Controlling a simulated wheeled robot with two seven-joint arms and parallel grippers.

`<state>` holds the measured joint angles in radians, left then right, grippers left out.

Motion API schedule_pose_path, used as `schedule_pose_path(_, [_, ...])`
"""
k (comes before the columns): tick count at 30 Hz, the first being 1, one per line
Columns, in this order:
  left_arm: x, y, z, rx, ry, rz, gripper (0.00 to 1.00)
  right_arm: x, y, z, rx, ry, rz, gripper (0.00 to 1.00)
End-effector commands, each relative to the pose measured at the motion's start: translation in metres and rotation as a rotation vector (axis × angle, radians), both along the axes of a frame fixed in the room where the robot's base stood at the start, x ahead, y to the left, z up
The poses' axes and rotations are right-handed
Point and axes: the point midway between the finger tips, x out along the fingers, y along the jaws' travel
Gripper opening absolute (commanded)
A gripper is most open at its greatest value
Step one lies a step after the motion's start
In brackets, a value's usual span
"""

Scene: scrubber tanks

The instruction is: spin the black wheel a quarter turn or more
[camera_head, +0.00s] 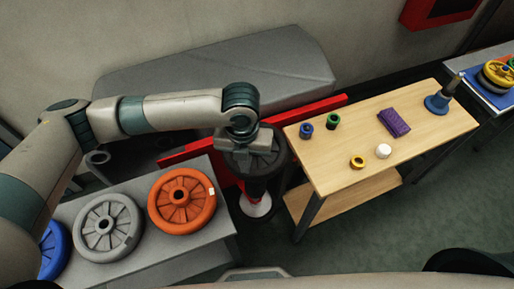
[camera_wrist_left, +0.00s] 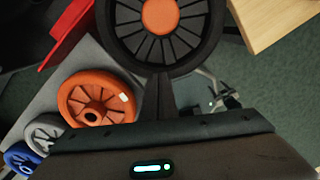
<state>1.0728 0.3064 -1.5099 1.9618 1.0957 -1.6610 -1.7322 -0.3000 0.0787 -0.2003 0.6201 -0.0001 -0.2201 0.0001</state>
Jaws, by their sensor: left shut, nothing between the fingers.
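The black wheel (camera_head: 262,163) sits between the grey bench and the wooden table in the head view, partly covered by my left gripper (camera_head: 246,144). In the left wrist view the black wheel (camera_wrist_left: 196,42) has dark spokes and an orange hub, and its upper edge is cut off. My left gripper (camera_wrist_left: 163,88) is shut and empty. Its narrow fingers overlap the near rim of the wheel in the wrist view; I cannot tell whether they touch it. My right gripper is not in view.
An orange wheel (camera_head: 167,207), a grey wheel (camera_head: 93,232) and a blue wheel (camera_head: 52,257) lie on the grey bench (camera_head: 222,217). A red beam (camera_head: 312,112) runs behind. The wooden table (camera_head: 340,170) holds small coloured items, a purple block (camera_head: 394,122) and a blue funnel-like item (camera_head: 437,103).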

Motion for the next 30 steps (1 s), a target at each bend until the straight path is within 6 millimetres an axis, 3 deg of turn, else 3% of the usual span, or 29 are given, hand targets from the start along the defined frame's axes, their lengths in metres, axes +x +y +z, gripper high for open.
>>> schedule_pose_path(30, [-0.0001,0.0000,-0.0081,0.000,0.001,0.000,0.00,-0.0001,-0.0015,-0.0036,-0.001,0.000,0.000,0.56])
